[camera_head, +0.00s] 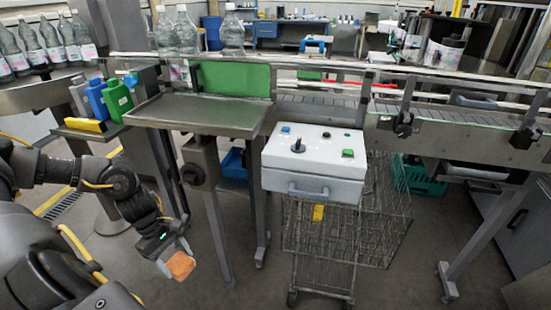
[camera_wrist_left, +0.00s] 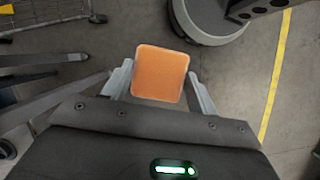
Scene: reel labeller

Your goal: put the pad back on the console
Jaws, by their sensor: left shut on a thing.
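The pad (camera_wrist_left: 160,74) is a small orange square block with rounded corners. My left gripper (camera_head: 176,258) is shut on the pad (camera_head: 181,266), low over the floor and left of the console. In the left wrist view the pad sits between the two grey fingers of the gripper (camera_wrist_left: 160,82). The console (camera_head: 313,160) is a white box with a sloped top, a blue button, a black knob, a green button and a front handle. The gripper is below the console's top and apart from it. My right gripper is not in view.
A metal tray (camera_head: 193,122) with a green panel (camera_head: 234,79) stands left of the console. Blue and green jugs (camera_head: 116,100) stand farther left. A wire cart (camera_head: 325,235) is under the console. A conveyor (camera_head: 450,117) runs right. Bottles (camera_head: 55,45) line the back left.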

